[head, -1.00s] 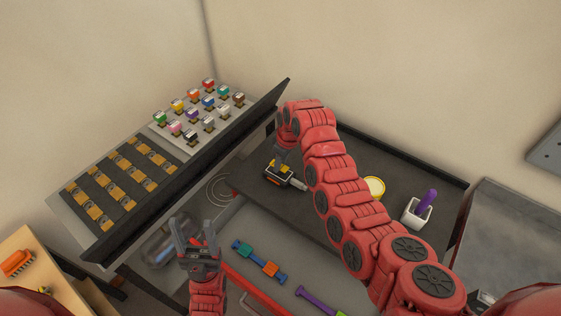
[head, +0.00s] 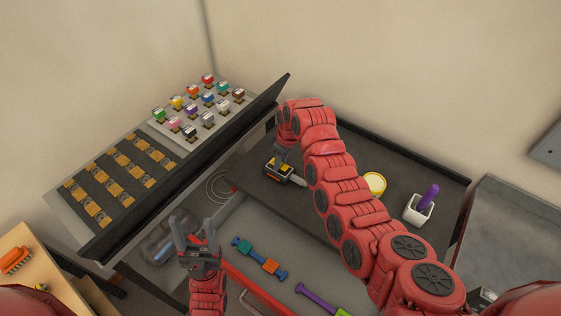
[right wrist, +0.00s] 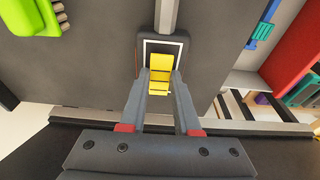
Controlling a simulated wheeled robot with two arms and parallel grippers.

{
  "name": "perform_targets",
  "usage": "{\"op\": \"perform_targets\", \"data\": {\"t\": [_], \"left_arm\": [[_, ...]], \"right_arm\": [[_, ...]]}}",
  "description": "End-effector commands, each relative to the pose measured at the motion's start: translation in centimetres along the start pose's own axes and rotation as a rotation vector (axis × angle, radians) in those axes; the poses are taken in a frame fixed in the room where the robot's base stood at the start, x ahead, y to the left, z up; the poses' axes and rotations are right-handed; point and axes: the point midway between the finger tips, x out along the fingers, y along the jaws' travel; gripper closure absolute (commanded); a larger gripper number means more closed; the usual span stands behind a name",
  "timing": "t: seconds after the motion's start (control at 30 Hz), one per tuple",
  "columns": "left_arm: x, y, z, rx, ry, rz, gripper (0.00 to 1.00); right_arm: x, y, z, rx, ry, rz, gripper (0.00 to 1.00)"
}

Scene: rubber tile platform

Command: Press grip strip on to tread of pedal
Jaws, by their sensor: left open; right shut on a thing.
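The pedal (head: 294,179) lies on the dark rubber platform, a black pad with a grey shaft pointing right. In the right wrist view the pad (right wrist: 185,62) has a white outline, with the shaft (right wrist: 167,14) beyond it. My right gripper (head: 280,160) is over the pad, its fingers (right wrist: 162,82) shut on the yellow grip strip (right wrist: 160,64). The strip lies within the white outline in that view; whether it touches the tread cannot be told. My left gripper (head: 192,236) is open and empty, in front of the platform.
A yellow-rimmed round container (head: 382,182) and a white cup (head: 427,215) with a purple object stand right on the platform (head: 330,215). A sloped rack (head: 85,235) with orange pieces and coloured blocks stands left. Coloured tools (head: 259,258) lie below.

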Motion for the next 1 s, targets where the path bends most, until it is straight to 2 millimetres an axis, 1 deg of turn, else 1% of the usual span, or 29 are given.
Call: {"op": "perform_targets", "data": {"t": [0.37, 0.6, 1.0], "left_arm": [[0.01, 0.00, 0.00, 0.000, 0.000, 0.000, 0.39], [-0.42, 0.02, 0.07, 0.000, 0.000, 0.000, 0.39], [-0.30, 0.01, 0.05, 0.000, 0.000, 0.000, 0.39]], "right_arm": [[0.02, 0.00, -0.01, 0.000, 0.000, 0.000, 1.00], [0.60, -0.01, 0.11, 0.000, 0.000, 0.000, 1.00], [0.47, -0.01, 0.08, 0.000, 0.000, 0.000, 1.00]]}}
